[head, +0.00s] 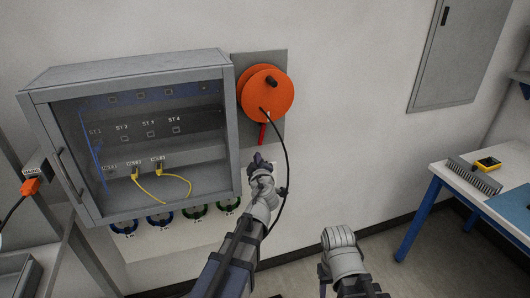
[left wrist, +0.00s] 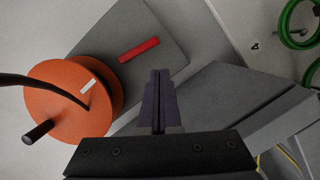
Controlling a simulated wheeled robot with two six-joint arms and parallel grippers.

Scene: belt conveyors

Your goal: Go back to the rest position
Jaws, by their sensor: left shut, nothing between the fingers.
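My left gripper (head: 259,160) is in front of the wall, just below the orange cable reel (head: 266,94) and right of the grey cabinet. In the left wrist view its two dark fingers (left wrist: 158,100) are shut together with nothing between them. The reel shows at the left there (left wrist: 66,98), with a black cable running from it. In the head view that cable hangs down behind or beside my left gripper; which one I cannot tell. My right arm shows at the bottom, but its gripper fingers are not visible.
The grey cabinet (head: 134,74) with a glass door hangs at left, with yellow cables (head: 174,180) inside. Green and blue cable coils (head: 194,212) hang below it. A workbench (head: 464,178) with a yellow device (head: 487,164) stands at right. Floor between is free.

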